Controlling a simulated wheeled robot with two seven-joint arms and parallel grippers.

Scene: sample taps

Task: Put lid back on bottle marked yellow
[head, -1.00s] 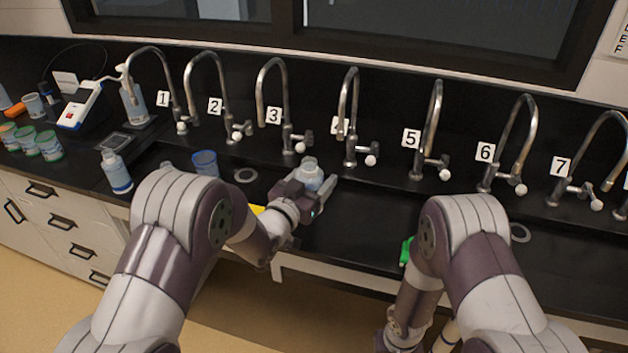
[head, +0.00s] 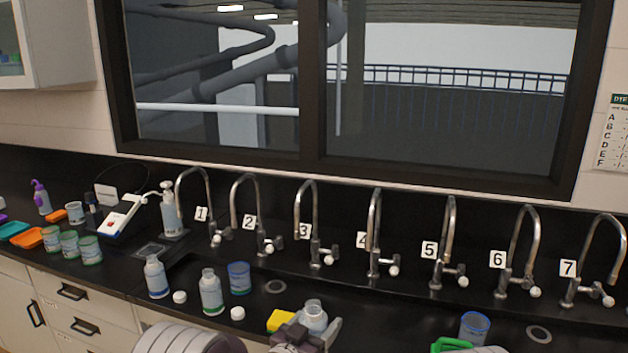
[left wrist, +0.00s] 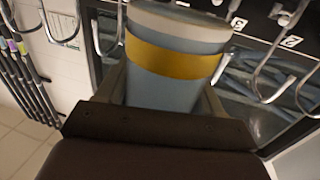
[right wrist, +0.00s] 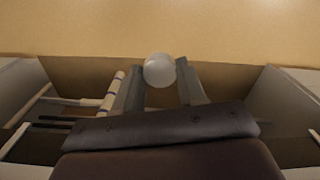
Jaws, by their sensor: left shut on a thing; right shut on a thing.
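My left gripper (head: 312,332) is shut on a bottle (head: 314,314), which stands out above the counter's front part in the head view. In the left wrist view the bottle (left wrist: 172,95) fills the space between the fingers and has a yellow band (left wrist: 175,58) around it. Whether its mouth is open I cannot tell clearly. My right gripper (right wrist: 160,78) is shut on a small round white lid (right wrist: 158,69) at its fingertips, seen in the right wrist view. The right gripper is outside the head view.
Two other bottles stand at left, one (head: 156,277) and one (head: 211,292), with loose white lids (head: 180,297) and (head: 238,313) beside them. A blue cup (head: 239,278), a yellow object (head: 281,320), a green object (head: 452,344) and another blue cup (head: 474,327) are nearby. Numbered taps line the back.

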